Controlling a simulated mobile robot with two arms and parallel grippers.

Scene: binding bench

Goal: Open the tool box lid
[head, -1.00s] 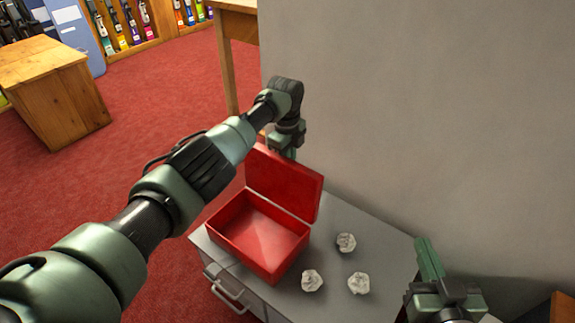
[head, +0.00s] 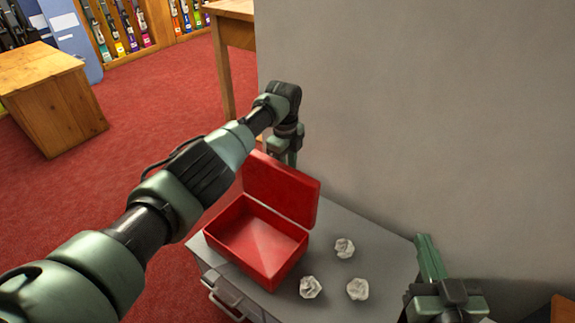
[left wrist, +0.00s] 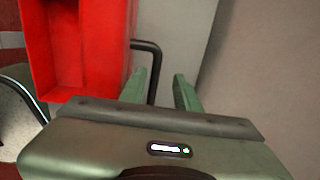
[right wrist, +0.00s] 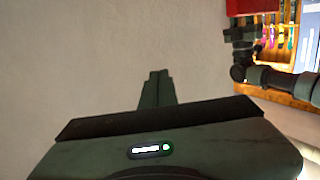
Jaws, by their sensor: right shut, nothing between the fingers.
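The red tool box (head: 262,268) stands on the grey cabinet, and its inside shows empty. Its lid (head: 282,188) is raised, leaning slightly back from the rear edge. My left gripper (head: 283,152) is behind the lid, partly hidden by it in the head view. In the left wrist view its fingers (left wrist: 160,82) are apart, beside the red lid (left wrist: 105,45). A black handle (left wrist: 153,62) on the lid reaches down to the gap between them; I see no firm grip. My right gripper (head: 424,240) is shut and empty near the wall, right of the cabinet; it also shows in the right wrist view (right wrist: 159,75).
Several crumpled paper balls (head: 344,248) lie on the grey cabinet top (head: 385,245) right of the box. The grey wall (head: 410,110) stands close behind. A wooden block (head: 50,95) and a wooden table (head: 230,35) stand on the red carpet.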

